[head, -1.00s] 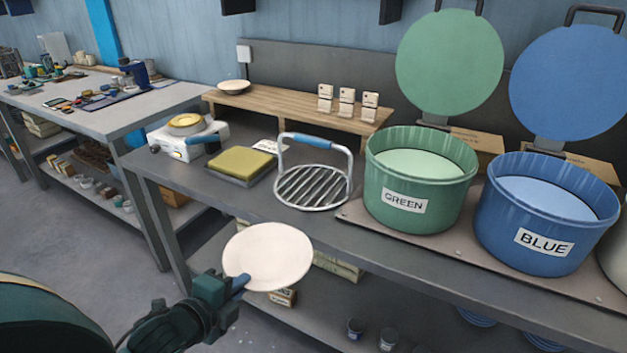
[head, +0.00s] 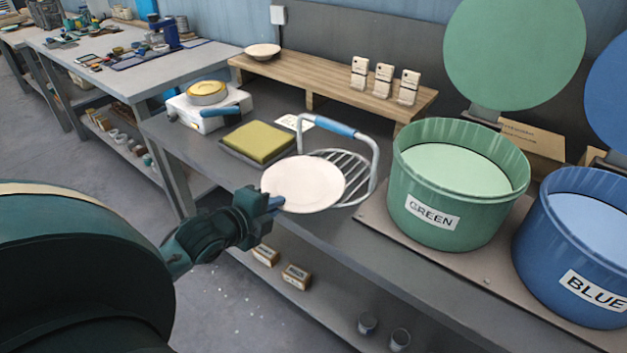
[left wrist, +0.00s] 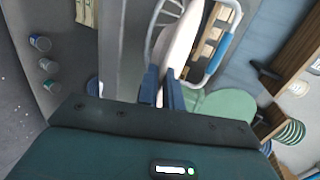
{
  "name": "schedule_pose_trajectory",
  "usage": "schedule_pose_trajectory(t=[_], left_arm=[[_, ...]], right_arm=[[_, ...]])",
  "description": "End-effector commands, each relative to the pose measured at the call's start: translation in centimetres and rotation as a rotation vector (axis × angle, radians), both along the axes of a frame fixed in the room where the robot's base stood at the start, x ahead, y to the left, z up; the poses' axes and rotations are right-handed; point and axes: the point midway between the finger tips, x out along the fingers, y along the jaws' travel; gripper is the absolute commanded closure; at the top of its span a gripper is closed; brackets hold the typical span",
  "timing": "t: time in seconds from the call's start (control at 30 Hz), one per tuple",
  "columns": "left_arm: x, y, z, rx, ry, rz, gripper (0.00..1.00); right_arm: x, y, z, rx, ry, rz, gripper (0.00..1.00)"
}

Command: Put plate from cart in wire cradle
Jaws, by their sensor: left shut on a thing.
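A white plate (head: 303,184) is held by its near-left rim in my left gripper (head: 275,203), which is shut on it. In the head view the plate overlaps the left part of the wire cradle (head: 357,173), a round rack of metal bars with a blue-gripped arched handle. I cannot tell whether the plate touches the cradle. In the left wrist view, the plate (left wrist: 180,45) shows edge-on between the blue fingertips (left wrist: 162,88), with the cradle's blue handle (left wrist: 218,55) to its right. My right gripper is not in view.
A green pad (head: 258,141) and a white appliance (head: 207,107) stand left of the cradle. The green bin (head: 455,195) and blue bin (head: 580,255) stand to its right. A wooden riser (head: 325,88) with a dish and white blocks stands behind.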

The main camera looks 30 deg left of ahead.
Motion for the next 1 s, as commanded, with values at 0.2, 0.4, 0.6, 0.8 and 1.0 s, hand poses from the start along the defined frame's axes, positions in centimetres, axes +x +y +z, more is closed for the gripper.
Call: schedule_pose_trajectory(t=[0.2,0.4,0.6,0.8,1.0], left_arm=[[5.3,0.0,0.5,-0.003,-0.010,0.001,1.00],[9.9,0.0,0.4,-0.003,-0.009,0.001,1.00],[12.4,0.0,0.3,-0.001,-0.005,0.000,1.00],[12.5,-0.1,-1.7,-0.004,0.000,0.002,1.00],[12.6,0.0,-3.3,-0.001,-0.005,0.001,1.00]], right_arm=[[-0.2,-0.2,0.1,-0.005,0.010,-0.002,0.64],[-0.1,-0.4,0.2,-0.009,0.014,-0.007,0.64],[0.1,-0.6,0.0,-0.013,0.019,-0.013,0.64],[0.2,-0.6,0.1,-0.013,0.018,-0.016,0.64],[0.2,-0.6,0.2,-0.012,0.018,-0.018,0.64]])
